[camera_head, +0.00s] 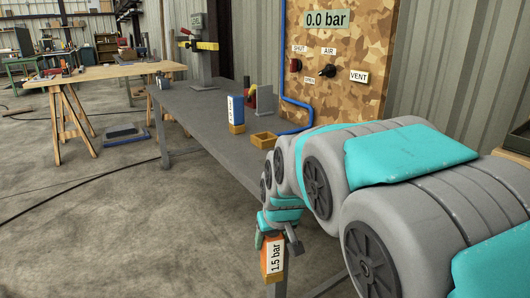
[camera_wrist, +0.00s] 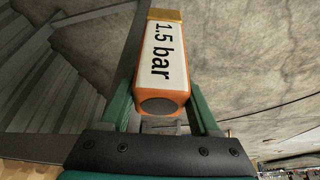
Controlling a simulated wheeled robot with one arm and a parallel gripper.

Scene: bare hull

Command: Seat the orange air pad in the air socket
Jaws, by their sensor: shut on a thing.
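The orange air pad (camera_head: 266,258), a block with a white "1.5 bar" label and an ochre end, hangs upright in my gripper (camera_head: 274,236), ochre end down. It is beside the grey table, in front of the near edge, over the floor. In the wrist view the orange air pad (camera_wrist: 163,82) sits between the green fingers of my gripper (camera_wrist: 162,104), its ochre end pointing away. An open, square ochre frame (camera_head: 264,139), seemingly the air socket, stands empty on the table, with the blue hose (camera_head: 290,131) reaching close to it.
A blue block (camera_head: 235,110) with a white label and ochre base stands left of the frame, and a grey bracket (camera_head: 263,101) behind. A panel (camera_head: 350,45) reads 0.0 bar, with knobs and VENT label. The grey table (camera_head: 195,112) has bare space leftward; a press stands at its far end.

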